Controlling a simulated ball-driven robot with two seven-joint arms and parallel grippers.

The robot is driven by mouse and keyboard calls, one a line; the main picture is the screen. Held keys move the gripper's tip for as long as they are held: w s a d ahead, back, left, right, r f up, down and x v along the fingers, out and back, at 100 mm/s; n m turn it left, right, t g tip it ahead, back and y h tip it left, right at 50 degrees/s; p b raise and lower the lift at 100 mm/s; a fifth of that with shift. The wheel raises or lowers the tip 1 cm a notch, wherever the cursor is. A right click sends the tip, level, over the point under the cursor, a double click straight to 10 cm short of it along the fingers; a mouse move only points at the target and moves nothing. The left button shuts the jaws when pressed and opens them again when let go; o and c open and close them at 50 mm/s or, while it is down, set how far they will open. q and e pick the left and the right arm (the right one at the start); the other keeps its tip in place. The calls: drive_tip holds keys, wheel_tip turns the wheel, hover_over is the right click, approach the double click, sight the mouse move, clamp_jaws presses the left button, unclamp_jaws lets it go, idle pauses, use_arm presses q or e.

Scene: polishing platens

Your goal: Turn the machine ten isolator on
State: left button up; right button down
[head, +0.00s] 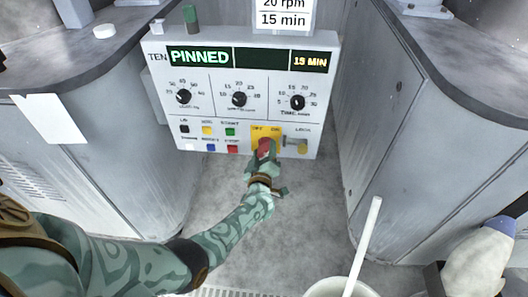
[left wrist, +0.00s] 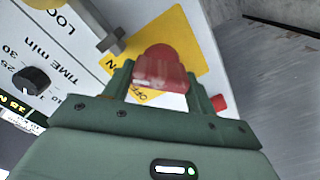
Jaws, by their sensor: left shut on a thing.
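The machine ten control panel (head: 230,112) faces me, marked TEN, with its display reading PINNED and 15 MIN. The isolator's yellow plate (head: 275,132) is at its lower right, with ON and OFF lettering; the plate also shows in the left wrist view (left wrist: 190,38). The red isolator handle (head: 264,147) stands out from the plate. My left gripper (head: 263,158) is shut on this handle, seen between its fingers in the left wrist view (left wrist: 160,70). The fingers partly hide the handle, and I cannot tell its exact setting. My right gripper is not in view.
Three black knobs and several small coloured buttons sit beside the isolator. A grey lever (head: 295,141) under the LOCK label is close to its right. Grey machine cabinets stand on both sides. A white bucket (head: 325,289) with a stick is at the bottom.

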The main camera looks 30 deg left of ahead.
use_arm(q)
drive_tip(key=o, duration=0.8)
drive_tip(key=shift+f, duration=0.15)
drive_tip(key=shift+o, duration=0.9)
drive_tip(key=shift+s, duration=0.1)
drive_tip(key=shift+s+d+r+p, duration=0.2)
drive_tip(key=shift+s+p, duration=0.1)
drive_tip(key=p+v, duration=0.1)
drive_tip(key=v, duration=0.2)
drive_tip(key=shift+s+d+r+p, duration=0.1)
drive_tip(key=shift+r+p, duration=0.1)
drive_tip(key=shift+p, duration=0.15)
drive_tip(key=p, duration=0.4)
approach(264, 153)
drive_tip(key=v, duration=0.5)
drive_tip(key=shift+s+d+f, duration=0.15)
drive_tip(key=shift+s+f, duration=0.15)
drive_tip(key=shift+s, duration=0.05)
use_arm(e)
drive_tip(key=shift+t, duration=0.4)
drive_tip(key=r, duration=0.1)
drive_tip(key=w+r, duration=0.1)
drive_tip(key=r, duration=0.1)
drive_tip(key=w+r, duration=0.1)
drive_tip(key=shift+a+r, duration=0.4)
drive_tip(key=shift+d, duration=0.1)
